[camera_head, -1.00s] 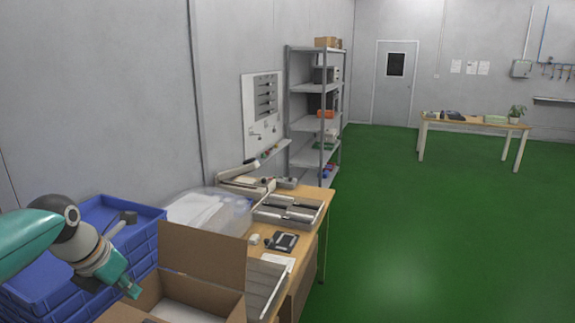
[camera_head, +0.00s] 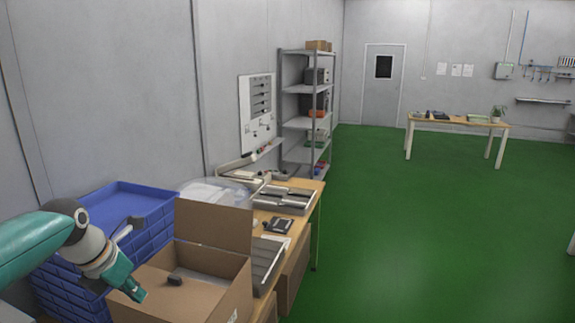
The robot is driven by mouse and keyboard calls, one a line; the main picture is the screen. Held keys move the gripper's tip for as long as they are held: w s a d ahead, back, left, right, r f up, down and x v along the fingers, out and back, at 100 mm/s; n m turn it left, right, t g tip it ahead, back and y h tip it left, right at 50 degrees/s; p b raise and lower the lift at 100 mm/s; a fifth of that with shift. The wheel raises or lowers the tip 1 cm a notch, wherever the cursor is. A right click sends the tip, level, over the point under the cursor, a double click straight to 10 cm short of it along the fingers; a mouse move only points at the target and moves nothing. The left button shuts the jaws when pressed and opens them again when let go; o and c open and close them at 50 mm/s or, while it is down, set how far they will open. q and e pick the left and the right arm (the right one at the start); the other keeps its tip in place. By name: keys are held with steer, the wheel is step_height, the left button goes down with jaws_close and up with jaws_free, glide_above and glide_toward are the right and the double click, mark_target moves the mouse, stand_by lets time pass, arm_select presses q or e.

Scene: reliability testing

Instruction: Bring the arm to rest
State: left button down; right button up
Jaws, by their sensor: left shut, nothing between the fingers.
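My left arm comes in from the left edge, teal with a grey wrist. My left gripper (camera_head: 135,291) is shut and empty, pointing down and right, and overlaps the left side of an open cardboard box (camera_head: 213,289) in the picture. I cannot tell whether it touches the box. A small dark object (camera_head: 174,281) shows inside the box. My right gripper is not in view.
Stacked blue crates (camera_head: 120,205) stand behind my left arm. A wooden workbench (camera_head: 298,237) along the wall holds trays, a clear bag (camera_head: 215,190) and a black device (camera_head: 278,225). A grey shelf (camera_head: 310,110) stands beyond. The green floor (camera_head: 420,230) is clear at right.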

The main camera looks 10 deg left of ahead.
arm_select(q)
steer(key=s+d+f+m+g+h, duration=0.15)
steer(key=d+f, duration=0.35)
steer(key=f, duration=0.5)
steer(key=s+d+f+m+g, duration=0.1)
steer(key=d+f+g, duration=0.3)
steer(key=f, duration=0.6)
steer(key=s+d+f+m, duration=0.5)
steer(key=f+m, duration=0.2)
steer(key=m, duration=0.2)
steer(key=s+d+f+m+t+h, duration=0.1)
steer(key=s+d+f+m, duration=0.5)
steer(key=m, duration=0.4)
steer(key=s+d+f+m+t, duration=0.1)
steer(key=s+d+f+m, duration=0.4)
steer(key=f+m, duration=0.4)
steer(key=shift+s+d+m+b, duration=0.3)
steer(key=shift+s+m+b, duration=0.05)
steer(key=shift+m, duration=0.2)
